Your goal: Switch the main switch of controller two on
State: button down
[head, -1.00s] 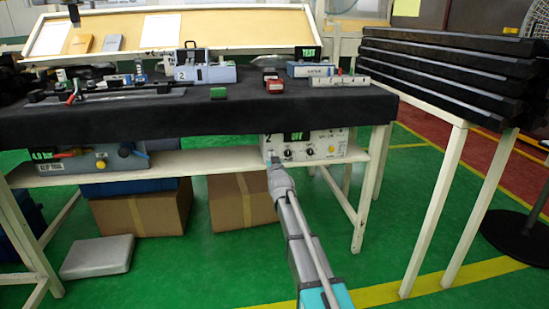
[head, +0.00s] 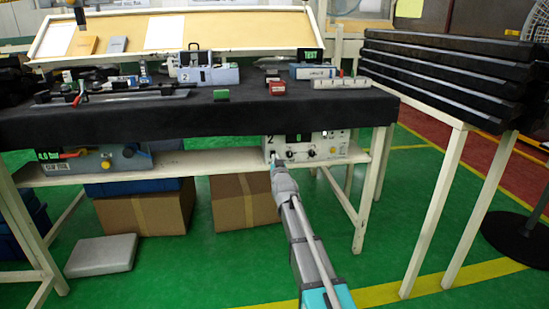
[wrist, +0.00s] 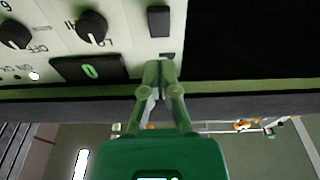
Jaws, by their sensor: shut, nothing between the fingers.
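Controller two (head: 335,147) is a pale box marked 2 on the shelf under the table, with knobs and a small dark display (head: 298,138) on its front. In the head view my gripper (head: 277,161) is at the box's lower left front.
The black-covered table (head: 200,120) hangs low above the box. A blue-grey unit (head: 125,160) is farther left on the shelf (head: 210,162). Cardboard boxes (head: 243,202) stand beneath. A stand with black bars (head: 440,75) is at the right. Green floor is open in front.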

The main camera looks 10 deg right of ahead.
jog(key=s+r+p, duration=0.1)
jog(key=s, duration=0.9)
jog(key=shift+r, duration=0.35)
jog(key=shift+f, duration=0.1)
jog(key=s+f+g+p, duration=0.4)
jog(key=s+f+g, duration=0.75)
jog(key=s, duration=0.25)
jog(key=s+f+g+p, duration=0.3)
jog(key=s+g, duration=0.5)
jog(key=s, duration=1.1)
notch_tip(320, 180, up, 38)
jog(key=p, duration=3.8)
jog(key=shift+d, duration=0.3)
